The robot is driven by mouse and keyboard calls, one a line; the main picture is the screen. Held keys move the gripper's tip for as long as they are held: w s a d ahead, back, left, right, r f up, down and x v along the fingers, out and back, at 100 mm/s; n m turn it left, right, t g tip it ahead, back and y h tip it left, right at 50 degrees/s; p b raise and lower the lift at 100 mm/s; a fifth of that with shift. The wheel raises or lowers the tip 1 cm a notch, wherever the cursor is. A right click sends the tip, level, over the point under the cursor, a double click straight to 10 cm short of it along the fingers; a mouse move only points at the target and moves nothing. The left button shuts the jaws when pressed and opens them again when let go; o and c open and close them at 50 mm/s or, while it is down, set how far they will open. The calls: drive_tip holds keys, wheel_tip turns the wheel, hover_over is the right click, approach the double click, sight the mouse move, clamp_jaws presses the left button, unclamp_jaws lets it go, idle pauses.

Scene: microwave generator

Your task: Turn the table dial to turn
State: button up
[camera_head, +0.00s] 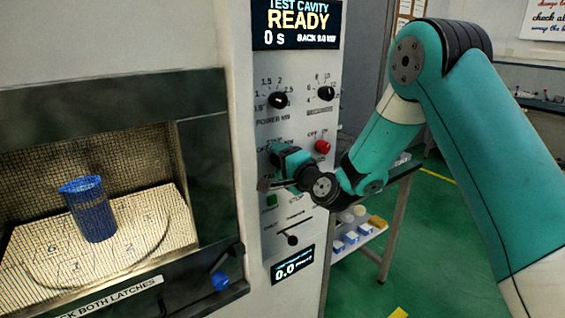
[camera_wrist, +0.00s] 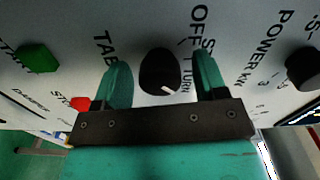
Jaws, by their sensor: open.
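The table dial (camera_wrist: 158,66) is a round black knob on the pale panel in the wrist view, beside the partly covered "TABLE" lettering. Its white pointer mark is on the lower right side of its face, near the small "TURN" lettering (camera_wrist: 186,80). My gripper (camera_wrist: 163,78) is open, with one teal finger on each side of the dial and a visible gap on both sides. In the head view my gripper (camera_head: 268,172) is at the control panel and hides the dial.
A green button (camera_head: 271,201) and another black knob (camera_head: 291,239) are below. Left is the closed mesh door with a blue cup (camera_head: 92,212) inside. The display (camera_head: 297,22) reads READY.

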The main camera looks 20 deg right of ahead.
drive_tip(key=shift+s, duration=0.1)
drive_tip(key=b+v, duration=1.5)
drive_tip(key=v, duration=0.2)
drive_tip(key=shift+b, duration=0.35)
drive_tip(key=shift+s, duration=0.1)
drive_tip(key=s+a+n+g+y+p, duration=0.2)
drive_tip(key=s+a+n+g+p, duration=0.7)
drive_tip(key=s+a+n+g, duration=0.5)
drive_tip(key=s+d+n+g+h+p, duration=0.2)
drive_tip(key=s+n, duration=0.4)
drive_tip(key=s, duration=0.3)
drive_tip(key=shift+d+g+h+p, duration=0.3)
drive_tip(key=shift+d+g+h, duration=0.35)
drive_tip(key=shift+d, duration=0.55)
